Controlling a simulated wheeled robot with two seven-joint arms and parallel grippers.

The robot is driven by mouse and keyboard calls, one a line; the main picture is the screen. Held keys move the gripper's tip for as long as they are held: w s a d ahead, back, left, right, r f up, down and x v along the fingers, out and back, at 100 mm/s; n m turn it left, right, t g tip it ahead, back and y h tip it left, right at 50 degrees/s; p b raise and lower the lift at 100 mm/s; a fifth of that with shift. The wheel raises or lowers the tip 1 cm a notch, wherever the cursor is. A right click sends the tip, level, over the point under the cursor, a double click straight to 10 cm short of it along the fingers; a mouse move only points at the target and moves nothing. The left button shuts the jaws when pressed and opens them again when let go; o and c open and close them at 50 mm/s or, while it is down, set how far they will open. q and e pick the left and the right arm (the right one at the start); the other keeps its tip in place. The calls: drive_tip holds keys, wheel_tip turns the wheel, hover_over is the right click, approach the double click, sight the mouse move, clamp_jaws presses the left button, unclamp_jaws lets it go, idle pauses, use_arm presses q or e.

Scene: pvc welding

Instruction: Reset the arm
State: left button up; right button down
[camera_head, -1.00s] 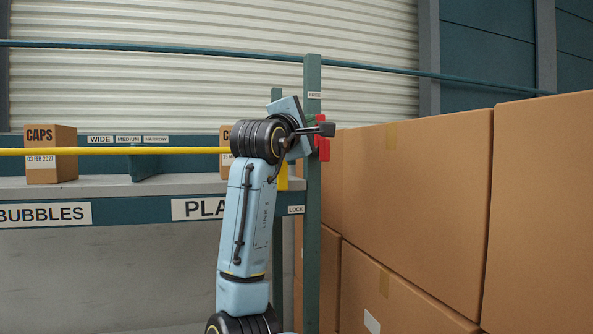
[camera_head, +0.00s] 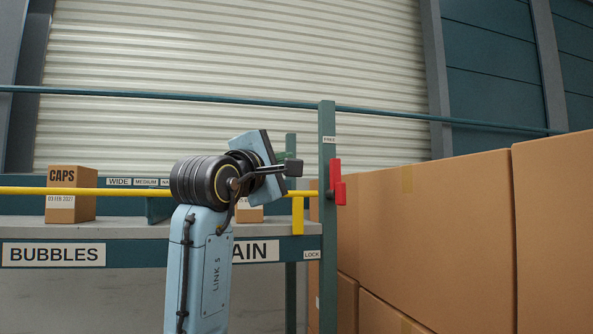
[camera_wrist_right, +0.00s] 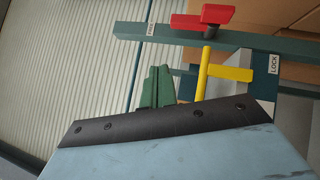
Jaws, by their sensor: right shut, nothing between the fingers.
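My right arm rises in front of the shelf in the head view. Its wrist is bent to the right, and the green right gripper (camera_head: 283,158) is mostly hidden behind the pale blue wrist plate. In the right wrist view the green fingers (camera_wrist_right: 157,84) are together and empty, beyond the dark edge of the plate. They are to the left of the yellow bar handle (camera_wrist_right: 229,73) and apart from it. The left gripper is not in view.
A yellow bar (camera_head: 110,191) crosses before the shelf (camera_head: 135,228). A red handle (camera_head: 337,183) is on the green post (camera_head: 327,240), close right of my wrist. A CAPS box (camera_head: 72,196) stands left. Large cartons (camera_head: 440,225) fill the right side.

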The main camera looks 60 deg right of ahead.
drive_tip(key=shift+a, duration=0.5)
